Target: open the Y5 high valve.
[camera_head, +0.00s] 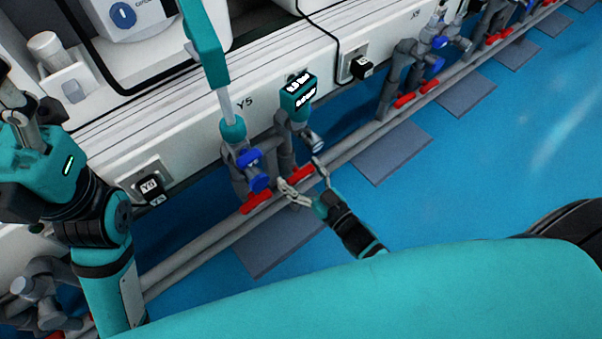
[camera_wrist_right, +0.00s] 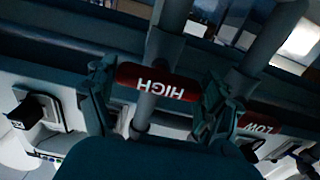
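The red Y5 handle marked HIGH (camera_wrist_right: 160,82) shows upside down in the right wrist view, lying across a grey pipe. In the head view the right-hand red handle (camera_head: 301,174) below the Y5 label (camera_head: 245,103) appears to be this one. My right gripper (camera_head: 306,180) is open, with its fingers apart near the two ends of the handle; contact cannot be told. The red handle marked LOW (camera_wrist_right: 258,123) is beside it, and appears as the left-hand red handle (camera_head: 256,202) in the head view. My left gripper (camera_head: 22,108) is raised at the left edge, its opening unclear.
A teal gauge with a lit display (camera_head: 298,97) and blue knobs (camera_head: 253,168) stand above the handles. Grey pipes (camera_head: 200,250) run along the white bench front. More valves (camera_head: 405,85) follow at upper right. The blue floor (camera_head: 470,170) is clear on the right.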

